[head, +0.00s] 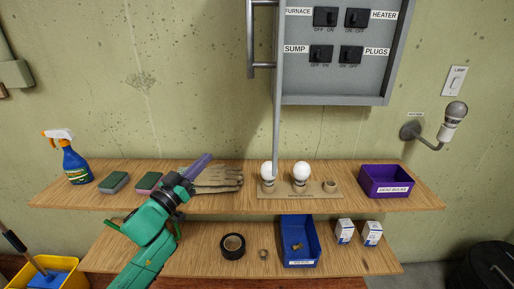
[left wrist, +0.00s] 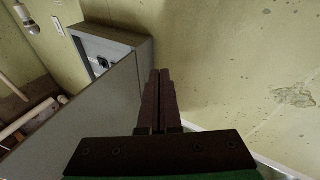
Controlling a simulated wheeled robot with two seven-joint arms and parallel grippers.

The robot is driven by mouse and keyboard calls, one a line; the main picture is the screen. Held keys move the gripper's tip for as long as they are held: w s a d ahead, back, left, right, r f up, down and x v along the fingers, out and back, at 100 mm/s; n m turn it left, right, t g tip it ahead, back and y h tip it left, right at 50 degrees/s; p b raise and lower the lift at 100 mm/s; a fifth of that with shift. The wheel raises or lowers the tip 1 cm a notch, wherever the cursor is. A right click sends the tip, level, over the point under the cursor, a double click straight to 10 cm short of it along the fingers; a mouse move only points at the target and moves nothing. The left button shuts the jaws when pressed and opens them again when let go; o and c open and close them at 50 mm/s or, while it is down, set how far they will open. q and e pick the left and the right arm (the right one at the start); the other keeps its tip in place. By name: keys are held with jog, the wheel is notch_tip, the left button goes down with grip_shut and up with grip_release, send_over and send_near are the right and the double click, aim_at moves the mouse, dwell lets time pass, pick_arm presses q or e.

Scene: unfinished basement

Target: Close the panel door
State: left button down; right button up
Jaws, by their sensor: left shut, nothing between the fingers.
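The grey electrical panel box (head: 335,88) hangs on the wall at the top of the head view, with its switches exposed. Its door (head: 277,120) stands open and shows nearly edge-on, with a bar handle (head: 251,40) on its left side. In the left wrist view the door (left wrist: 85,115) is a broad grey sheet, with the box (left wrist: 130,42) behind it. My left gripper (head: 207,157) is shut and empty, left of the door in the head view. In the left wrist view its fingertips (left wrist: 160,73) are just right of the door's edge; contact cannot be told. My right gripper is not in view.
An upper wooden shelf (head: 405,200) holds a spray bottle (head: 75,160), sponges, gloves (head: 218,180), a bulb holder (head: 325,189) and a purple bin (head: 385,181). A lower shelf holds tape, a blue bin (head: 300,241) and small boxes. A wall lamp (head: 448,130) is at right.

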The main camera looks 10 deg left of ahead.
pick_arm(q)
jog(key=s+d+r+m+g+h, duration=0.3)
jog(key=r+m+h, duration=0.4)
jog(key=r+h, duration=0.3)
jog(key=s+d+r+m+g+h, duration=0.1)
jog(key=s+r+m+g+h, duration=0.35)
jog(key=s+g, duration=0.9)
jog(key=w+d+m+y+p, duration=0.2)
jog(key=w+d+p, duration=0.1)
jog(key=d, duration=1.1)
jog(key=shift+w+r+m+p, duration=0.2)
jog(key=shift+w+m+p, duration=0.15)
jog(key=shift+p, duration=0.35)
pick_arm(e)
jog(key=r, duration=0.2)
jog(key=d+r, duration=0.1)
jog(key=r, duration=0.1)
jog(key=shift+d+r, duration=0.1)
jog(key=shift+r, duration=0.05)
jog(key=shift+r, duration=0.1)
